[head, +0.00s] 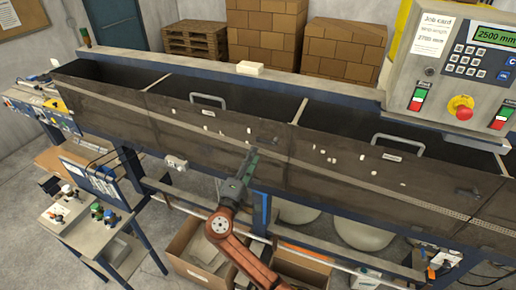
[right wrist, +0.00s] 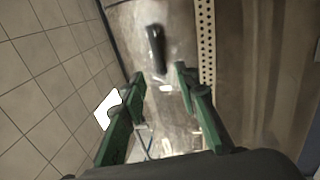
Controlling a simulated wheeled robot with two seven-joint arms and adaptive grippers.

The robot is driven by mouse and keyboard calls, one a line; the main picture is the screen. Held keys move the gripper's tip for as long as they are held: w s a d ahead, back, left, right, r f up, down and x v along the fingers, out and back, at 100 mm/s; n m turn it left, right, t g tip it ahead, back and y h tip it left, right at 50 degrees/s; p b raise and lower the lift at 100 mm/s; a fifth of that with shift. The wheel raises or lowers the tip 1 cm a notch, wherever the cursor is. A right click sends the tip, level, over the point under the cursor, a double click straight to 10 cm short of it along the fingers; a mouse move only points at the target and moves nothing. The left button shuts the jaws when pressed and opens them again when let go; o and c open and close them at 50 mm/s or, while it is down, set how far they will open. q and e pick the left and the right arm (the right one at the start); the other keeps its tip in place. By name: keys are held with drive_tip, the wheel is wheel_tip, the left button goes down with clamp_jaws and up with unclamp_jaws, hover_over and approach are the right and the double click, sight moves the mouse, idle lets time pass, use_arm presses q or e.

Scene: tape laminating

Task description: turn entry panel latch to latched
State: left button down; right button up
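A small black latch handle (head: 268,141) sits near the right end of the left dark see-through panel (head: 222,120) in the head view. In the right wrist view a black handle (right wrist: 156,47) stands ahead of my fingers, its long side running nearly up and down the picture. I cannot tell from this whether it counts as latched. My right gripper (head: 252,156) has green fingers and reaches up close to the handle. In the wrist view its fingers (right wrist: 160,78) are apart with nothing gripped, and the handle lies beyond their tips. My left gripper is out of view.
A similar right panel (head: 360,160) has another dark latch (head: 468,193). Grey handles (head: 208,99) stand along the machine. A control box (head: 455,70) is at the right. A blue post (head: 261,210), cardboard boxes (head: 196,255) and a tool stand (head: 92,215) lie below and left.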

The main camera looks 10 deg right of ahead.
drive_tip(key=v, duration=0.5)
drive_tip(key=shift+s+a, duration=0.1)
drive_tip(key=shift+f, duration=0.1)
